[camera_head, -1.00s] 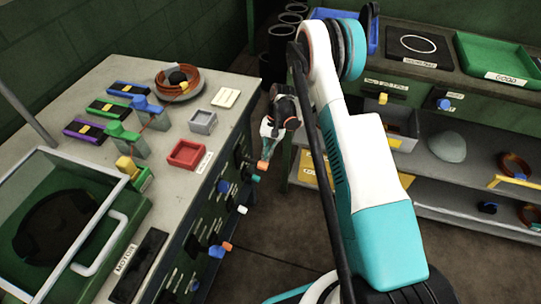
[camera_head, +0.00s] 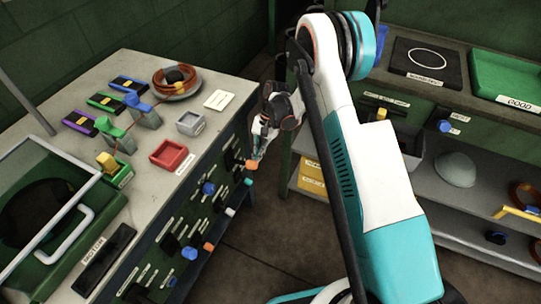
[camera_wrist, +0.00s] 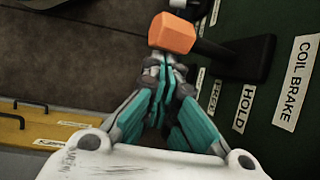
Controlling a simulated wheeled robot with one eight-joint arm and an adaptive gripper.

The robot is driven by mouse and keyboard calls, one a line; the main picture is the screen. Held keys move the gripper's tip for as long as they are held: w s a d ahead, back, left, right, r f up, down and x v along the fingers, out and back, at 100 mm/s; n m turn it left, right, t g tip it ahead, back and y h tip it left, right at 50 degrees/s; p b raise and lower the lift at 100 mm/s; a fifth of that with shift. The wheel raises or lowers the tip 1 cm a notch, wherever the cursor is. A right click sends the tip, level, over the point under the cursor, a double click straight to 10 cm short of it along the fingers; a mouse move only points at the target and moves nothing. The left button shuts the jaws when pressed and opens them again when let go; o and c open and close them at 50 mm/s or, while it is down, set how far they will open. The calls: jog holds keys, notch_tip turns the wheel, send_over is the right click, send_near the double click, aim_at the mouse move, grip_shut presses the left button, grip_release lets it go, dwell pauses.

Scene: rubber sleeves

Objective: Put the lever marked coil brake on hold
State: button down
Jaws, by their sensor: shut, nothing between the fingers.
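The coil brake lever has an orange knob (camera_wrist: 172,33) on a dark stem, which runs to a black base (camera_wrist: 250,60) on the green panel. Beside it are the labels "COIL BRAKE" (camera_wrist: 297,82) and "HOLD" (camera_wrist: 244,108), and a smaller label, partly covered. My gripper (camera_wrist: 166,64) is shut and empty, its fingertips close beside the knob on the HOLD side; whether they touch I cannot tell. In the head view my gripper (camera_head: 256,146) is at the bench's front panel, just above an orange knob (camera_head: 251,164) that appears to be this lever's.
Several other levers with blue, white and orange knobs (camera_head: 208,246) stick out of the same panel (camera_head: 190,225). The bench top (camera_head: 145,185) carries trays, coloured blocks and a glass-lidded box. A shelf unit (camera_head: 465,205) stands at the right. Dark floor is clear between them.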

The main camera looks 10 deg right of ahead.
jog(key=shift+w+a+r, duration=0.1)
jog(key=shift+a+r, duration=0.1)
jog(key=shift+r, duration=0.2)
jog(key=shift+w+a+r, duration=0.1)
jog(key=shift+a+r, duration=0.05)
jog(key=shift+r, duration=0.5)
jog(key=v, duration=1.3)
jog(key=shift+r+p, duration=0.15)
jog(key=shift+p, duration=0.3)
jog(key=shift+a, duration=0.15)
